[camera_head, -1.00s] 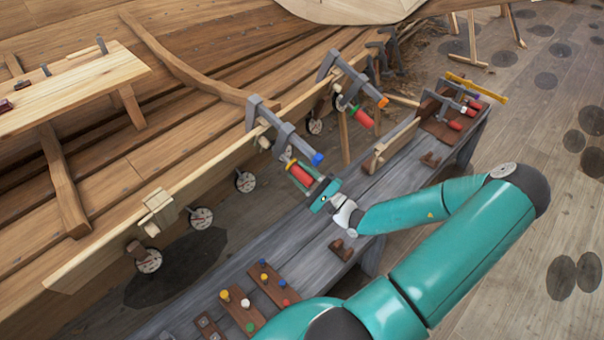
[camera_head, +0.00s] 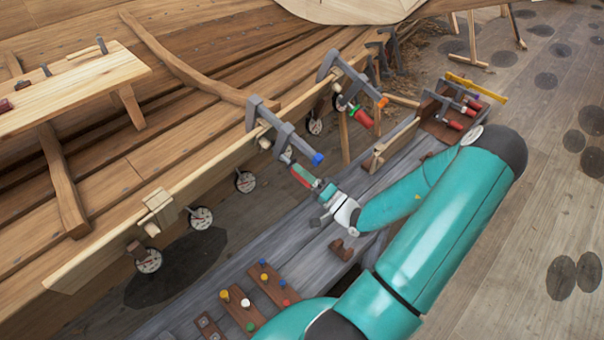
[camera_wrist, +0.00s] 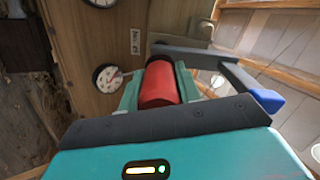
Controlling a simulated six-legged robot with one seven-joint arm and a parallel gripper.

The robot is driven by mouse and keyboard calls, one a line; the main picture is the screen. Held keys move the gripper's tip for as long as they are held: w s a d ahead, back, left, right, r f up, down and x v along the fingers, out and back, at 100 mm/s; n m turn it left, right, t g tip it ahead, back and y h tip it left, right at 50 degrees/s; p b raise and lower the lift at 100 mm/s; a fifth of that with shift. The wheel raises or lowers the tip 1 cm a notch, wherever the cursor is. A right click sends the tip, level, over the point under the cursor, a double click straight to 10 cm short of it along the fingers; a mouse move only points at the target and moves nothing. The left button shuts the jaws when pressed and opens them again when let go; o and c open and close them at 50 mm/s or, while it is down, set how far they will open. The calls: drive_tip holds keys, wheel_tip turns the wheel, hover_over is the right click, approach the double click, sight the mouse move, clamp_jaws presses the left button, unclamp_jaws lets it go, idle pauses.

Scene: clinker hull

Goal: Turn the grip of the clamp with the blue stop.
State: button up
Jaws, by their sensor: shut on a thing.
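The clamp with the blue stop (camera_head: 285,136) is a grey bar clamp on the hull's upper plank edge. Its blue stop (camera_head: 318,159) is at the bar's near end, and also shows at the right of the wrist view (camera_wrist: 268,101). Its red grip (camera_head: 299,171) hangs below the bar, pointing toward me. My gripper (camera_head: 304,176) is shut on this red grip. In the wrist view the red grip (camera_wrist: 159,84) sits between the two green fingers of my gripper (camera_wrist: 160,92). The fingers partly hide the grip's sides.
A second clamp with an orange stop (camera_head: 382,102) and red grip (camera_head: 362,117) is just beyond. Round dials (camera_head: 200,218) hang below the plank. A grey bench (camera_head: 235,265) runs beneath my arm, with pegged boards and a clamp rack (camera_head: 440,118).

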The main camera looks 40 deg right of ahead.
drive_tip(key=n, duration=0.5)
drive_tip(key=shift+n, duration=0.3)
idle(0.4)
drive_tip(key=o, duration=1)
drive_tip(key=v, duration=1.3)
drive_tip(key=shift+s, duration=0.45)
